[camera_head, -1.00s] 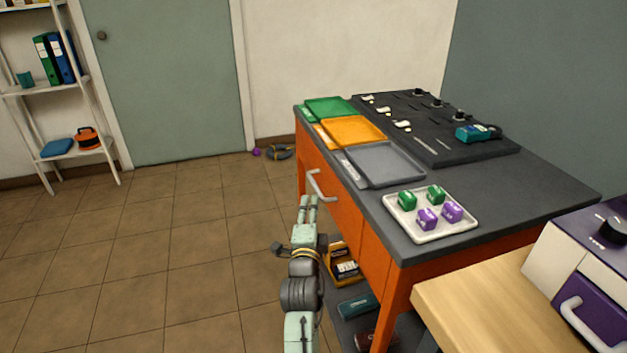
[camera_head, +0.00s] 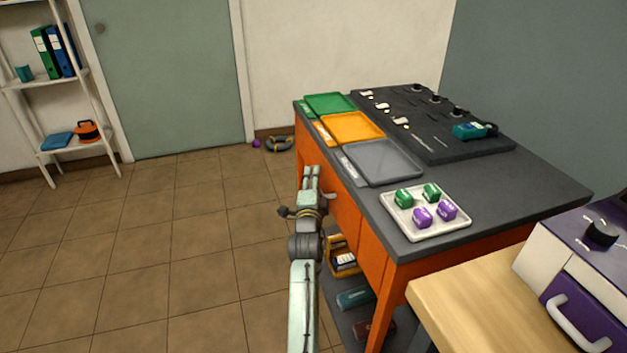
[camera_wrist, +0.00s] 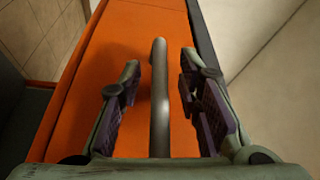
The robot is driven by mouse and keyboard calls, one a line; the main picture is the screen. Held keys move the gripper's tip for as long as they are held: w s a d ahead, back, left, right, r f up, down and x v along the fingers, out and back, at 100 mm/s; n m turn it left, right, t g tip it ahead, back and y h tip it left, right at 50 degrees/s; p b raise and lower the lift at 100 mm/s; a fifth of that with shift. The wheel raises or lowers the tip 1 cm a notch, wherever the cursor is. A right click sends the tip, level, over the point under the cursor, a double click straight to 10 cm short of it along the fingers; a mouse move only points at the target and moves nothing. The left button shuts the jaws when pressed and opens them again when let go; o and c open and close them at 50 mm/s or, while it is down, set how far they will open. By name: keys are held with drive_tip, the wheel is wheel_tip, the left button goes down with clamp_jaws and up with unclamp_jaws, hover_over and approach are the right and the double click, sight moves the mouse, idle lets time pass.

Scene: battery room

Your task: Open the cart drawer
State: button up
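The orange cart (camera_head: 374,241) with a dark grey top stands right of the middle in the head view. Its orange drawer front (camera_wrist: 120,45) fills much of the wrist view, and I see no gap around it. A grey bar handle (camera_wrist: 159,90) stands out from this front; in the head view only a bit of the handle (camera_head: 329,195) shows past my gripper. My gripper (camera_head: 311,172) is at the handle. In the wrist view my gripper (camera_wrist: 160,85) is open, with one dark-padded finger on each side of the bar, and visible space between bar and pads.
On the cart top are green (camera_head: 329,104), orange (camera_head: 352,127) and grey trays (camera_head: 382,161) and a white tray (camera_head: 448,232) with small green and purple blocks. A wooden surface (camera_head: 468,300) is at front right. The tiled floor (camera_head: 180,250) left of the cart is clear.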

clamp_jaws()
idle(0.7)
